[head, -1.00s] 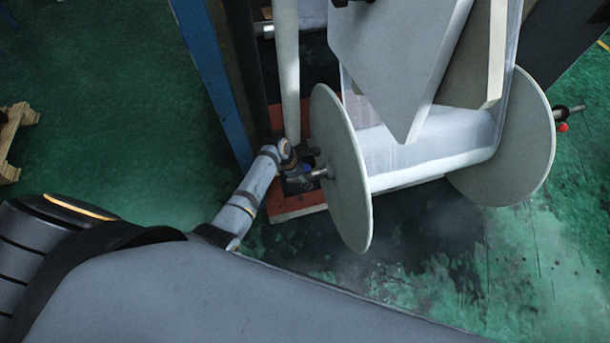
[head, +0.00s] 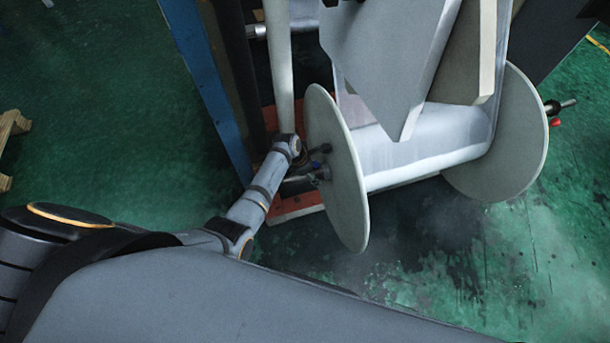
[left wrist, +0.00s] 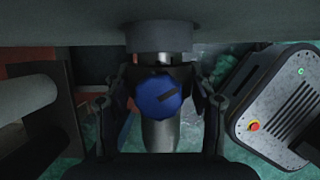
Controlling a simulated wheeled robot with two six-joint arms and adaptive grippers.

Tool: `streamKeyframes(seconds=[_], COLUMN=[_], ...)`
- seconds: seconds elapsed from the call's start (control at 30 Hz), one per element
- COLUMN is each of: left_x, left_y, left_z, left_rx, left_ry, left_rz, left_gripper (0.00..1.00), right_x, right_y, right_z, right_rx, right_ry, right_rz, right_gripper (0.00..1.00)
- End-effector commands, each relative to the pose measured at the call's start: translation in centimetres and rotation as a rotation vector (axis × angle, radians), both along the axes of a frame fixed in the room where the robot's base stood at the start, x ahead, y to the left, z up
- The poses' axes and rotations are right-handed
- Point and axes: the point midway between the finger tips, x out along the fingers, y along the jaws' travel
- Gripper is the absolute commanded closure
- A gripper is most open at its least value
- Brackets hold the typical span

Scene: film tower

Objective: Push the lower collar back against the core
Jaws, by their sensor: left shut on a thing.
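The lower collar shows in the left wrist view as a dark ring on a bare steel shaft (left wrist: 158,135), with a round blue knob (left wrist: 157,98) facing the camera. The fingers of my left gripper (left wrist: 158,102) are on both sides of it, shut on it. A short bright stretch of shaft shows between the collar and the grey hub (left wrist: 158,36) of the flange. In the head view my left gripper (head: 318,160) is at the outer left side of the film roll's near flange (head: 337,170); the collar is mostly hidden there. The film-wrapped core (head: 420,160) lies between two flanges. My right gripper is not in view.
A blue post (head: 205,90) and a white roller (head: 279,65) stand close to my left arm. A red base (head: 295,205) lies below. The far shaft end (head: 568,103) sticks out at right. A grey box with a red button (left wrist: 285,105) shows at right.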

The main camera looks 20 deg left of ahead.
Motion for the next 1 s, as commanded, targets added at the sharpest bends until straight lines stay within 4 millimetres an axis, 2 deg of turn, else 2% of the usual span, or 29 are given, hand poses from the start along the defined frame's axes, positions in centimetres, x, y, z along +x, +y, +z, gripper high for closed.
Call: streamKeyframes(seconds=[0.03, 0.07, 0.1, 0.27, 0.67, 0.77, 1.0], left_x=[0.4, 0.3, 0.3, 0.3, 0.2, 0.0, -1.3], left_y=[-0.6, -0.5, -0.5, -0.5, -0.2, 0.2, 2.1], left_z=[-0.1, -0.1, 0.0, 0.0, 0.3, 1.6, 6.9], left_rx=[-0.003, -0.001, -0.001, -0.001, 0.0, 0.0, 0.002], left_ry=[-0.001, -0.001, -0.001, 0.0, 0.0, -0.003, -0.004], left_rz=[0.0, 0.0, 0.0, 0.001, 0.001, 0.002, 0.002], left_gripper=[0.94, 1.0, 0.41, 0.19, 0.17, 0.17, 0.17], right_x=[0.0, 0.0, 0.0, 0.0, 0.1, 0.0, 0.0], right_y=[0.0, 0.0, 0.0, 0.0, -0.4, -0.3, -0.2], right_z=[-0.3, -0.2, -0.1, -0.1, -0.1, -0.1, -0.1], right_rx=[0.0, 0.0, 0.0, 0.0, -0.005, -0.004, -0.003], right_ry=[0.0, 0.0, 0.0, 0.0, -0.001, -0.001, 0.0], right_rz=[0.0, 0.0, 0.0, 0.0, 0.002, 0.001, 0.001], right_gripper=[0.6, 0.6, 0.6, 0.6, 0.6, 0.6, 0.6])
